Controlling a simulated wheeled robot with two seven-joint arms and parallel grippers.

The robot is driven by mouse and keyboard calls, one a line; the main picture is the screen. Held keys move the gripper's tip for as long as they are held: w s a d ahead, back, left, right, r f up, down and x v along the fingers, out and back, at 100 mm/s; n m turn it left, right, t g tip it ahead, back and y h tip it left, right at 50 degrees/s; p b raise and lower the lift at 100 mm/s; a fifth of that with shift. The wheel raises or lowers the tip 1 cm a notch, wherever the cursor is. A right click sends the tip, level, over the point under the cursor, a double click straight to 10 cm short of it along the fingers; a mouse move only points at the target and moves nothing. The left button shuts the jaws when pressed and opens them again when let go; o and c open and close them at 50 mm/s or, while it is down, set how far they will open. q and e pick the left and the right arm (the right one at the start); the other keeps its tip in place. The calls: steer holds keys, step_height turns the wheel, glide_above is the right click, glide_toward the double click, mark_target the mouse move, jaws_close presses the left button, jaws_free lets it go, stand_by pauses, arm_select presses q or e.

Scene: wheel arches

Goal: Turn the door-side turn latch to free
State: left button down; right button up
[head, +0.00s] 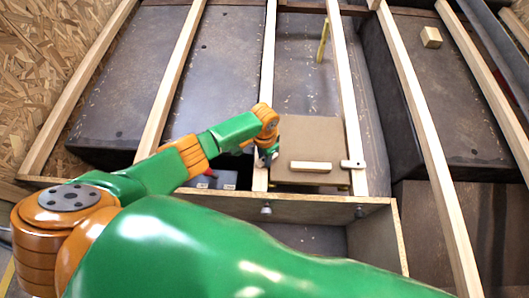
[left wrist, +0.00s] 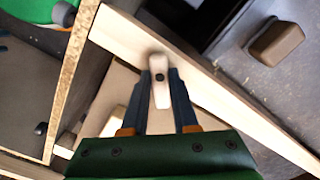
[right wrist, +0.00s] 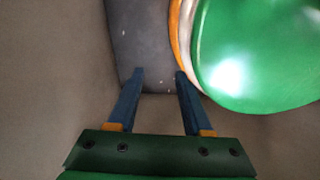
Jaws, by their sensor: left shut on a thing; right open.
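The left gripper (head: 268,157) is at the left batten beside a brown panel (head: 312,135). In the left wrist view its fingers are shut on a pale turn latch (left wrist: 160,85) with a dark pivot. The latch sits on the batten (left wrist: 215,88), and its lower end reaches over the panel edge. The head view hides this latch behind my gripper. A second pale latch (head: 353,164) lies across the right batten, its left end over the panel. A pale bar handle (head: 311,167) is on the panel. The right gripper (right wrist: 160,78) is open and empty, outside the head view.
A box-like wooden frame (head: 230,199) with round knobs (head: 266,210) stands below the panel. A brown block (left wrist: 275,43) lies left of the held latch's batten. Another block (head: 431,37) and a yellow stick (head: 323,40) are farther up. Grey surfaces (right wrist: 50,80) surround the right gripper.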

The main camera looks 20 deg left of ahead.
arm_select(q)
steer(key=n+p, duration=0.1)
steer(key=n, duration=0.1)
steer(key=shift+r+n, duration=0.15)
steer(key=shift+n, duration=0.25)
steer(key=n+p, duration=0.1)
steer(key=n, duration=0.1)
steer(key=shift+n, duration=0.3)
steer(key=shift+n+p, duration=0.3)
steer(key=shift+n, duration=0.9)
steer(key=shift+w+a+n, duration=0.1)
steer(key=shift+n, duration=0.9)
arm_select(e)
steer(key=shift+s+a+r, duration=0.15)
steer(key=shift+s+r, duration=0.05)
steer(key=shift+r, duration=0.35)
steer(key=shift+s+a+r, duration=0.2)
steer(key=shift+r, duration=0.4)
steer(key=shift+s+a+r, duration=0.15)
steer(key=shift+s+r, duration=0.05)
steer(key=shift+r, duration=0.35)
arm_select(q)
steer(key=c, duration=0.7)
jaws_free()
steer(key=shift+p, duration=0.3)
arm_select(e)
steer(key=shift+r, duration=0.1)
